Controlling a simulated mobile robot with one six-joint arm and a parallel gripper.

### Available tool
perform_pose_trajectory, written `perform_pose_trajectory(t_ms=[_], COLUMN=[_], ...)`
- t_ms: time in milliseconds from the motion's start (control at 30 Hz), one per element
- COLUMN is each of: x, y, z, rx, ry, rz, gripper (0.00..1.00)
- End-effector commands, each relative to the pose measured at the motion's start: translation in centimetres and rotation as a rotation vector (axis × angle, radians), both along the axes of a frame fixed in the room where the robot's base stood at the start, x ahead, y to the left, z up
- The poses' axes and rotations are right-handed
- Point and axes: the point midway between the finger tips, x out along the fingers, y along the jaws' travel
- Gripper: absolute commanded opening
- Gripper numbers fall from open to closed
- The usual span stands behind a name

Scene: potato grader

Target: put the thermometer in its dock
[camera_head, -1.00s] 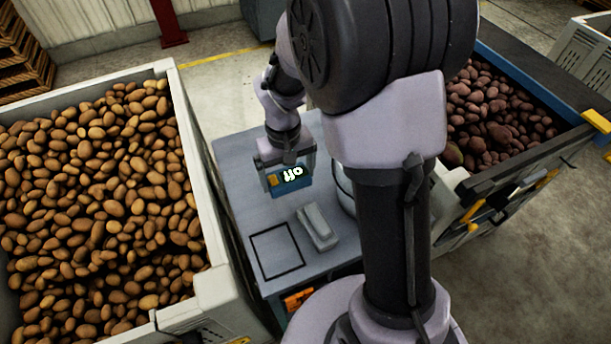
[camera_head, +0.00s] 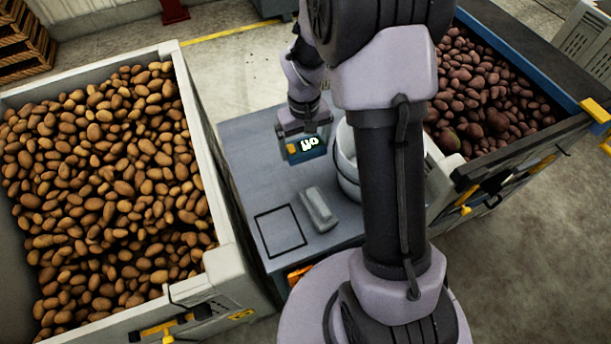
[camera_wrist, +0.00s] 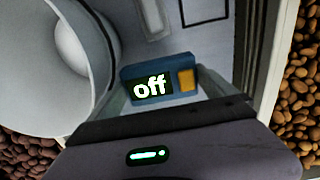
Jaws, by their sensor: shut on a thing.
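The thermometer (camera_head: 305,149) is a small blue device with a lit display reading "off" and an orange button. My gripper (camera_head: 303,130) is shut on it and holds it over the far part of the grey table, apart from the dock. The wrist view shows the thermometer (camera_wrist: 160,84) close up between the fingers of my gripper (camera_wrist: 165,98). A pale grey oblong block with a recessed top, which looks like the dock (camera_head: 319,209), lies on the table; part of it shows at the top of the wrist view (camera_wrist: 153,18). It looks empty.
A black square outline (camera_head: 280,231) marks bare tabletop left of the dock. A white bucket (camera_head: 346,160) stands to the right, partly hidden by my arm. Potato bins flank the table (camera_head: 245,160), left (camera_head: 190,130) and right (camera_head: 478,162).

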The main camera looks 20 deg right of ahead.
Motion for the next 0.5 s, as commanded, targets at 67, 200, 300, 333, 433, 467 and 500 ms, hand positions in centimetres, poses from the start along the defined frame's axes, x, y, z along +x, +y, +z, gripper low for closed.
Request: perform_pose_trajectory(t_ms=[67, 200, 300, 333, 433, 467, 500], x=[-0.1, -0.1, 0.0, 0.0, 0.0, 0.0, 0.0], y=[0.0, 0.0, 0.0, 0.0, 0.0, 0.0, 0.0], z=[-2.7, -6.6, -8.7, -9.2, -10.2, -10.4, -10.8], rx=[0.0, 0.0, 0.0, 0.0, 0.0, 0.0, 0.0], ry=[0.003, 0.002, 0.001, 0.001, -0.001, -0.001, 0.0], rz=[0.002, 0.0, 0.001, 0.001, 0.0, 0.0, 0.0], gripper=[0.49, 0.49, 0.49, 0.49, 0.49, 0.49, 0.49])
